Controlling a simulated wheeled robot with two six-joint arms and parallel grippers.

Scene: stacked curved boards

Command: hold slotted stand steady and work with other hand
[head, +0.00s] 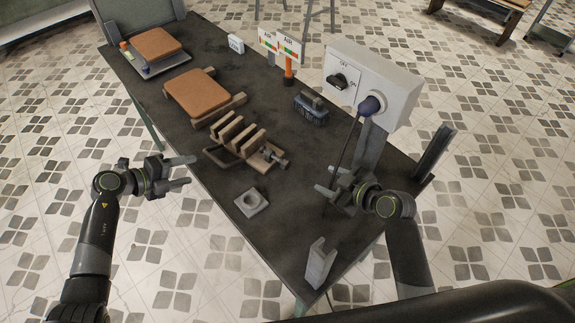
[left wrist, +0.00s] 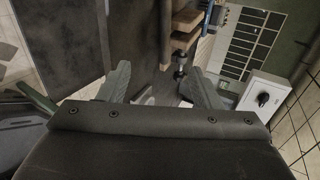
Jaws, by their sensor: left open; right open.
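The wooden slotted stand (head: 233,138), with several upright slats on a dark frame and a screw fitting at its right end, rests on the dark table. Its wooden parts seem to show in the left wrist view (left wrist: 185,40), at top centre. My left gripper (head: 186,172) is open and empty, left of the stand and apart from it, by the table's left edge. Its two fingers also show in the left wrist view (left wrist: 162,88). My right gripper (head: 326,180) is open, right of the stand, with nothing clearly between its fingers.
Brown curved boards lie on supports (head: 197,93) behind the stand and farther back (head: 156,43). A dark brush (head: 312,108), a grey switch box (head: 395,90), a holed square block (head: 251,203) and a grey bracket (head: 319,264) surround it. Bare table (head: 285,170) lies between stand and right gripper.

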